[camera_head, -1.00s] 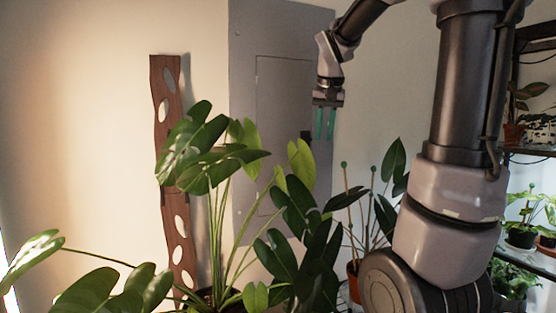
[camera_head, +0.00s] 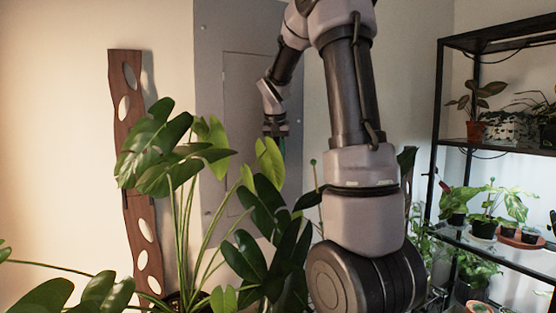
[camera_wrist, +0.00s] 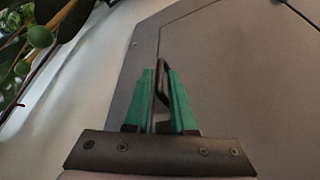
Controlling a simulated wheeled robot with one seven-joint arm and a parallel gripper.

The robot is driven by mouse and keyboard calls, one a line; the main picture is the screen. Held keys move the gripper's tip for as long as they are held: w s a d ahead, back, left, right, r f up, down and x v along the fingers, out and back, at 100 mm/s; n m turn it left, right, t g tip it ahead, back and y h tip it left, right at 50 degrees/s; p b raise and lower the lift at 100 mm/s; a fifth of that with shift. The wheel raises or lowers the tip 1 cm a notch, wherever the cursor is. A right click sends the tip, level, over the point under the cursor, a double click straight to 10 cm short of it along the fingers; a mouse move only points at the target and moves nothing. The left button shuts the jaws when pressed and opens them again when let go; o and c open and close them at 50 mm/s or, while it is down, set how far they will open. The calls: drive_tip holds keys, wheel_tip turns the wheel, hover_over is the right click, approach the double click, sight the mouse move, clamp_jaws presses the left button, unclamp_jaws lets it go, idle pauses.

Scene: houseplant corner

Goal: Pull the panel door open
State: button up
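The grey panel door (camera_head: 240,95) is set in a larger grey panel on the wall. It looks closed, with its edge line also showing in the wrist view. The dark loop handle (camera_wrist: 161,80) stands out from the door between my fingertips. My gripper (camera_wrist: 161,88) has two green fingers, one on each side of the handle and close against it; they look shut on it. In the head view my gripper (camera_head: 281,145) is at the right part of the door, and the handle is hidden there.
A large leafy plant (camera_head: 165,150) stands in front of the panel's lower part. A wavy wooden strip (camera_head: 128,140) is on the wall at left. A black shelf (camera_head: 437,120) with potted plants stands at right. Leaves (camera_wrist: 40,36) are near my gripper.

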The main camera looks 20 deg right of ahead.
drive_tip(key=shift+w+d+f, duration=0.1)
drive_tip(key=shift+f, duration=0.35)
clamp_jaws()
drive_tip(key=shift+d, duration=0.1)
idle(1.1)
